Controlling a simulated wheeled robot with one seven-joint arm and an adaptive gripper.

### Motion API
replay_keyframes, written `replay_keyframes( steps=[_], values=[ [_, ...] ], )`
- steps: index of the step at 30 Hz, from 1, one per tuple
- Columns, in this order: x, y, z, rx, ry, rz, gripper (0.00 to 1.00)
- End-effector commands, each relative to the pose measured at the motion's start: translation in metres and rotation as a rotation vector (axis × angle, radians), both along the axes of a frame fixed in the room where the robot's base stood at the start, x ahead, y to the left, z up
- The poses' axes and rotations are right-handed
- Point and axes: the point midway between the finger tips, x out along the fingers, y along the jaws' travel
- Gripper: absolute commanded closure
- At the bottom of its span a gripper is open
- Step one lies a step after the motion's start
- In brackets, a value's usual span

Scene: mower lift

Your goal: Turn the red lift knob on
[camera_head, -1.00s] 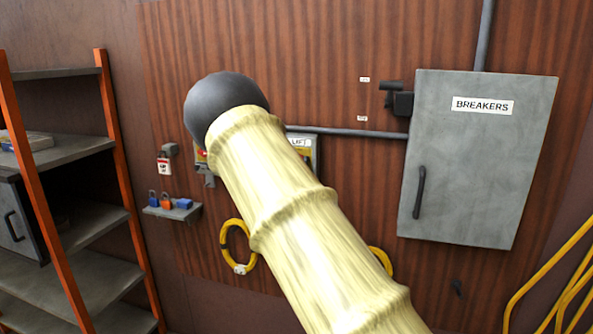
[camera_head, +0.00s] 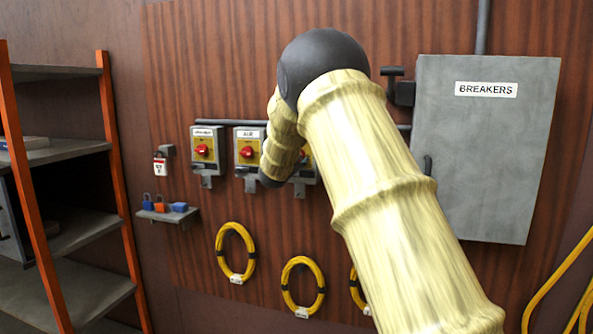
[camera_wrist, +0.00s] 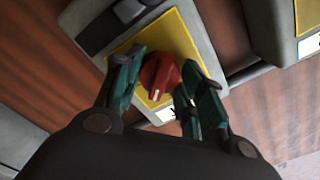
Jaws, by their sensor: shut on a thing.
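In the wrist view a red knob (camera_wrist: 160,77) stands on a yellow plate (camera_wrist: 178,40) of a grey switch box. My gripper (camera_wrist: 166,84) has one finger on each side of the knob and is shut on it. The knob's pointer mark faces the lower part of that view. In the head view the third switch box (camera_head: 304,177) is mostly hidden behind my arm, which reaches toward it. Its knob, its label and my gripper are hidden there. No label is readable in the wrist view, so the box's name cannot be read now.
Left of the third box are a box with a red knob (camera_head: 202,150) and the AIR box (camera_head: 248,152). A grey breaker cabinet (camera_head: 490,150) is at right. Yellow cable coils (camera_head: 236,278) hang below. Shelving (camera_head: 60,150) and a small padlock ledge (camera_head: 170,215) are at left.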

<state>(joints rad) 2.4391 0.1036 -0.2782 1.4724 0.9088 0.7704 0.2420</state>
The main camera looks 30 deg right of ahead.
Motion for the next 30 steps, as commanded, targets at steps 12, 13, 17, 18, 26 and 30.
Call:
replay_keyframes(
  steps=[12,13,17,18,26,30],
  values=[
    [-0.0006,-0.0011,-0.0075,0.239,-0.277,-0.001,0.84],
    [-0.0008,-0.0014,-0.0076,0.255,-0.296,-0.001,0.84],
    [-0.0006,-0.0011,-0.0068,0.318,-0.371,-0.002,0.84],
    [-0.0006,-0.0013,-0.0064,0.337,-0.393,-0.002,0.84],
    [-0.0003,-0.0009,-0.0046,0.426,-0.496,-0.001,0.84],
    [-0.0003,-0.0007,-0.0031,0.451,-0.526,-0.002,0.84]
  ],
)
